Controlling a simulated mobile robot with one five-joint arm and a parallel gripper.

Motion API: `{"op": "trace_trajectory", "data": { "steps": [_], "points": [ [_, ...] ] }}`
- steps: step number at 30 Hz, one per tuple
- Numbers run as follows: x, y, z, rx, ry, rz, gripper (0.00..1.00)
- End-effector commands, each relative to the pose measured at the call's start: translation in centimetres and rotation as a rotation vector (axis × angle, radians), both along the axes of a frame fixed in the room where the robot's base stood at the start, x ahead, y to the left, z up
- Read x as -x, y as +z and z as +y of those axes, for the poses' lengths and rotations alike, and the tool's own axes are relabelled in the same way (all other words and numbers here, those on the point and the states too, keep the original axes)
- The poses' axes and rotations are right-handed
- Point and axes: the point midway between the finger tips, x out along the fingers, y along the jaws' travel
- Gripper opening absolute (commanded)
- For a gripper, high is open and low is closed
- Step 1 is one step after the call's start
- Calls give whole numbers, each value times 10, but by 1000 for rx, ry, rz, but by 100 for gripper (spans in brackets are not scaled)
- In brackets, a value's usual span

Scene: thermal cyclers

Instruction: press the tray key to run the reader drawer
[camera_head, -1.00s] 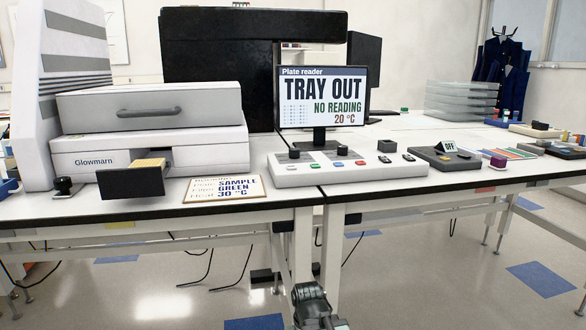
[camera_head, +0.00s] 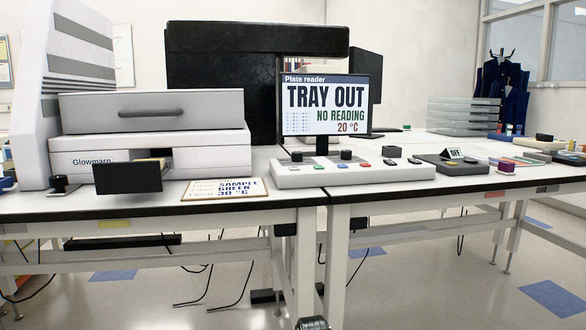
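The white plate reader (camera_head: 90,158) marked Glowmarn stands at the left of the bench. Its drawer (camera_head: 128,178) is out, with a dark front face. The small screen (camera_head: 325,106) reads "TRAY OUT", "NO READING" and "20 °C". A white control panel (camera_head: 400,175) lies below the screen, with two black knobs and several coloured keys (camera_head: 338,165). I cannot read which key is the tray key. Only the top of a grey part of my arm (camera_head: 312,322) shows at the bottom edge, below the bench. My gripper's fingers are not visible.
A card (camera_head: 222,189) reading "SAMPLE GREEN 30 °C" lies between reader and panel. A dark device with an "OFF" sign (camera_head: 453,163) sits right of the panel. Stacked clear trays (camera_head: 464,116) stand behind. The bench front edge (camera_head: 400,199) is clear.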

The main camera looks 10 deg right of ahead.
Motion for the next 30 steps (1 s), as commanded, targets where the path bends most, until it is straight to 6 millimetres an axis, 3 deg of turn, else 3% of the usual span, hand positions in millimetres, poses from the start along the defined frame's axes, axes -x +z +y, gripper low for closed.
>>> {"op": "trace_trajectory", "data": {
  "steps": [3,14,30],
  "points": [
    [0,0,0,0,0,0,98],
    [0,0,0,0,0,0,0],
    [0,0,0,0,0,0,0]
  ]
}}
